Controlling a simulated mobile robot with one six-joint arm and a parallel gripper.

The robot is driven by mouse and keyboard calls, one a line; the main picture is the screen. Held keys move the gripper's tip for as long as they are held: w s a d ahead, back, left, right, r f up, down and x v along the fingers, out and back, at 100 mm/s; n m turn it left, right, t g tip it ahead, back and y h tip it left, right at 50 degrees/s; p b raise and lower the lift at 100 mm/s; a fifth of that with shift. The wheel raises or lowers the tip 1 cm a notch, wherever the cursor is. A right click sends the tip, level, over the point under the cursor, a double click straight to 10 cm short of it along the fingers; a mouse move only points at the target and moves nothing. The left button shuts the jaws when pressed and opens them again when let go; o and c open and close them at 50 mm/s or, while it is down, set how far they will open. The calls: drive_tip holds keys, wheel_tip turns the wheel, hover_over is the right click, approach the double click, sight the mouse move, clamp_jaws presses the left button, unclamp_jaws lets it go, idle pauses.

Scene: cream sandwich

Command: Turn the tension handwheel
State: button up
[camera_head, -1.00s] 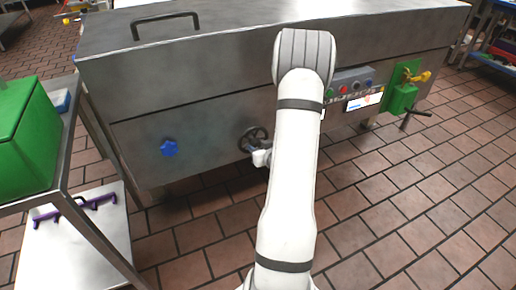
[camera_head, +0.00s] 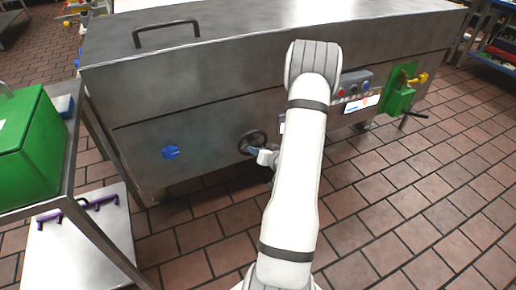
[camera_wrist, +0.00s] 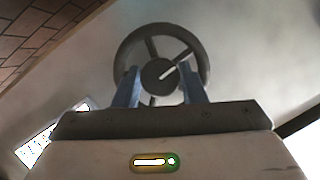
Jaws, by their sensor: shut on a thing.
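The tension handwheel (camera_head: 252,142) is a dark, spoked wheel on the front of the steel machine. In the wrist view the handwheel (camera_wrist: 198,58) faces me, its hub bearing a pale mark. My gripper (camera_head: 262,151) is at the lower right of the wheel in the head view. In the wrist view the two blue-grey fingers of my gripper (camera_wrist: 163,88) reach up to the wheel, one each side of the hub. They are shut on the wheel; the exact contact at the fingertips is hard to see.
A blue star knob (camera_head: 170,153) is left of the wheel. A control panel (camera_head: 354,84) and a green bracket with a crank (camera_head: 399,97) are to the right. A cart with a green box (camera_head: 30,150) stands at the left. The tiled floor (camera_head: 420,200) is free at the right.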

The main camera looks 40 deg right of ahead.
drive_tip(key=shift+m+y, duration=0.3)
drive_tip(key=shift+m, duration=0.1)
drive_tip(key=shift+p, duration=0.3)
drive_tip(key=o, duration=1)
drive_tip(key=p+v, duration=0.1)
drive_tip(key=v, duration=0.6)
drive_tip(key=shift+s+p, duration=0.3)
drive_tip(key=shift+s, duration=0.05)
